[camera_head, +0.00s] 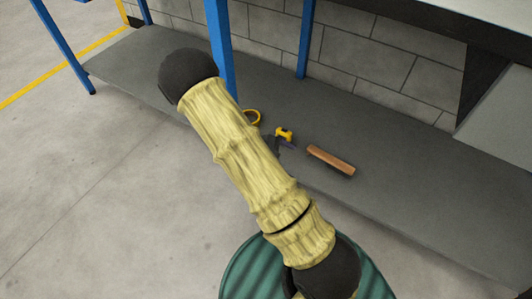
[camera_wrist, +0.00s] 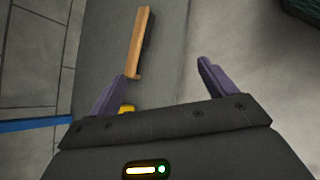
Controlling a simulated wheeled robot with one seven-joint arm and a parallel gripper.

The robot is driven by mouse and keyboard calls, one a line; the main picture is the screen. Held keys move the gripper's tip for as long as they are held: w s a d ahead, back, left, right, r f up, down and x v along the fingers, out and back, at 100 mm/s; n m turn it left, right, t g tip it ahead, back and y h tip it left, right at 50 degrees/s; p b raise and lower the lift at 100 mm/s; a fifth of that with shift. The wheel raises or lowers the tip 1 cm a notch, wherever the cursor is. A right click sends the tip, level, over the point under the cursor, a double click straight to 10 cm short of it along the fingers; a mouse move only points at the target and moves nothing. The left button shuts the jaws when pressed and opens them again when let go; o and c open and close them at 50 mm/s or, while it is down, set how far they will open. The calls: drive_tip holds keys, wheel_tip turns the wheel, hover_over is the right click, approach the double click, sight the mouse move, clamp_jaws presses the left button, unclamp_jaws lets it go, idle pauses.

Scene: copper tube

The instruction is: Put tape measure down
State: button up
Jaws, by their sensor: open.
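A small yellow and dark object, apparently the tape measure (camera_head: 284,132), rests on the grey low shelf (camera_head: 410,190). In the wrist view a yellow piece of it (camera_wrist: 126,108) shows beside the base of my left finger, mostly hidden by the finger and gripper body. My gripper (camera_wrist: 163,71) is open, with its two purple fingers wide apart and nothing between their tips. In the head view only a bit of the gripper (camera_head: 287,146) shows, close to the yellow object; my arm hides the rest. I cannot tell whether a finger touches it.
A wooden-backed brush-like block (camera_head: 331,160) lies on the shelf to the right; it also shows in the wrist view (camera_wrist: 139,42). Blue posts (camera_head: 305,40) and a block wall (camera_head: 350,55) stand behind. The shelf's right side is clear.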

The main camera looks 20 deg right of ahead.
drive_tip(key=s+a+r+m+t+y, duration=0.2)
drive_tip(key=s+a+r+m+y, duration=0.2)
drive_tip(key=r, duration=0.5)
drive_tip(key=s+a+r+m+t+y, duration=0.2)
drive_tip(key=s+a+r+m+y, duration=0.2)
drive_tip(key=r, duration=0.5)
drive_tip(key=shift+a+r+m+t+y, duration=0.3)
drive_tip(key=shift+a+m+y, duration=0.6)
drive_tip(key=w+r+p+v, duration=0.1)
drive_tip(key=w+p+v, duration=0.2)
drive_tip(key=p+v, duration=1.4)
drive_tip(key=w+p+v, duration=0.4)
drive_tip(key=p+v, duration=1.3)
drive_tip(key=p, duration=0.1)
drive_tip(key=w+r+p+v, duration=0.1)
drive_tip(key=w+p+v, duration=0.3)
drive_tip(key=p+v, duration=1.3)
drive_tip(key=shift+w+r+p, duration=0.3)
drive_tip(key=shift+r, duration=0.15)
